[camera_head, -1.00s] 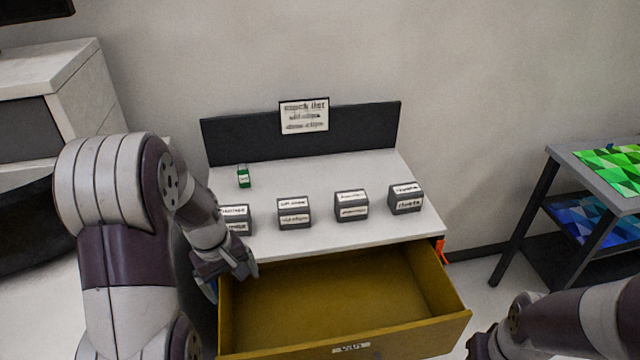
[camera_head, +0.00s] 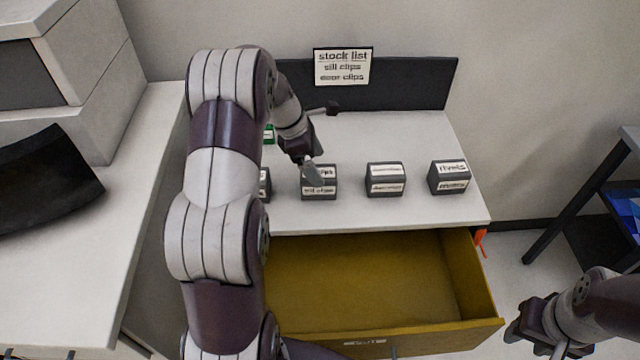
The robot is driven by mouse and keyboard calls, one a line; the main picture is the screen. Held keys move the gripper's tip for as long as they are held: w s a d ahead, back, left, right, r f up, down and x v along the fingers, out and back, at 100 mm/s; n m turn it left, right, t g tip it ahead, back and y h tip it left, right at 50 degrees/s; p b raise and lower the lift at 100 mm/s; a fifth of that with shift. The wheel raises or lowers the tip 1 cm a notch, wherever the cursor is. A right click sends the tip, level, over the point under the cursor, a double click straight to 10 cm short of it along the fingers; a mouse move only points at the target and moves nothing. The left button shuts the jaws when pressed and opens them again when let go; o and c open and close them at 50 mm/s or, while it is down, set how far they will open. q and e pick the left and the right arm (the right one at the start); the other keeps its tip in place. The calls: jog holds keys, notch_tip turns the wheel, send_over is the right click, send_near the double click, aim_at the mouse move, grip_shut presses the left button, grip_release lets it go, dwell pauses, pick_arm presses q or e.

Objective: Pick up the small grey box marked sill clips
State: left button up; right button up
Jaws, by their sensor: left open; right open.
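The small grey box marked sill clips (camera_head: 320,190) stands on the white worktop, second from the left in a row of similar boxes. My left gripper (camera_head: 314,172) is open at the top of this box and overlaps its upper left part and label. I cannot tell whether the fingers touch it or are around it. My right gripper (camera_head: 518,334) is open and empty at the lower right, away from the boxes.
A box at the left (camera_head: 265,186) is mostly hidden by my arm. A third box (camera_head: 385,181) and a rivets box (camera_head: 449,177) stand to the right. An open, empty drawer (camera_head: 375,285) juts out below. A stock list sign (camera_head: 342,67) is behind.

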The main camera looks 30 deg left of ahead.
aim_at(328, 192)
pick_arm(q)
jog(key=x, duration=0.2)
jog(key=s+p+x, duration=0.1)
jog(key=x, duration=0.1)
jog(key=shift+d+f, duration=0.1)
jog(key=shift+f, duration=0.25)
jog(key=shift+w+f, duration=0.4)
jog(key=shift+f, duration=0.1)
jog(key=shift+s+r, duration=0.15)
jog(key=shift+s, duration=0.05)
jog(key=c, duration=1.2)
jog(key=shift+o, duration=0.2)
jog(key=shift+w, duration=0.1)
